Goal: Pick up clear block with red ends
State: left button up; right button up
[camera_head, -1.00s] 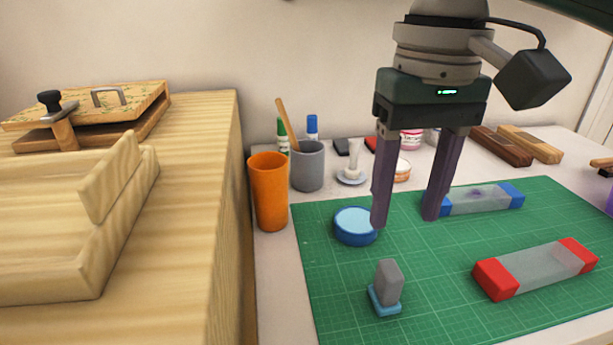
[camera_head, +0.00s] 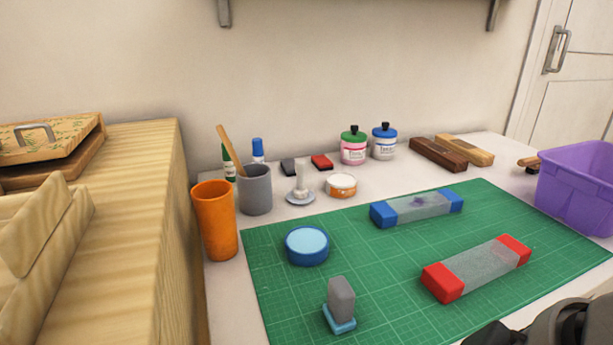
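The clear block with red ends (camera_head: 483,268) lies flat on the right part of the green cutting mat (camera_head: 375,295), slanting up to the right. A similar clear block with blue ends (camera_head: 418,207) lies behind it on the mat. Neither block is touched by anything. A dark part of my arm shows at the bottom right corner, in front of the mat. No gripper fingers are in view.
A round blue inkpad (camera_head: 307,246) and a grey stamp on a blue base (camera_head: 340,305) stand on the mat's left. An orange cup (camera_head: 214,222) and grey cup (camera_head: 255,190) stand left. A purple bin (camera_head: 580,188) stands right. Ink jars (camera_head: 354,146) and wooden blocks line the back.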

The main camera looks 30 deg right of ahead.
aim_at(450, 278)
jog(key=l+z, duration=0.2)
jog(key=z, duration=0.3)
jog(key=k+l+z, duration=0.1)
jog(key=z, duration=0.35)
jog(key=l+z, duration=0.3)
jog(key=z, duration=0.2)
jog(key=i+l+u, duration=0.15)
jog(key=u, duration=0.25)
jog(key=i+l+u, duration=0.15)
jog(key=l+u, duration=0.2)
jog(key=i+l+u, duration=0.1)
jog(key=l+u, duration=0.15)
jog(key=u, duration=0.15)
jog(key=l+u, duration=0.4)
jog(key=i+j, duration=0.05)
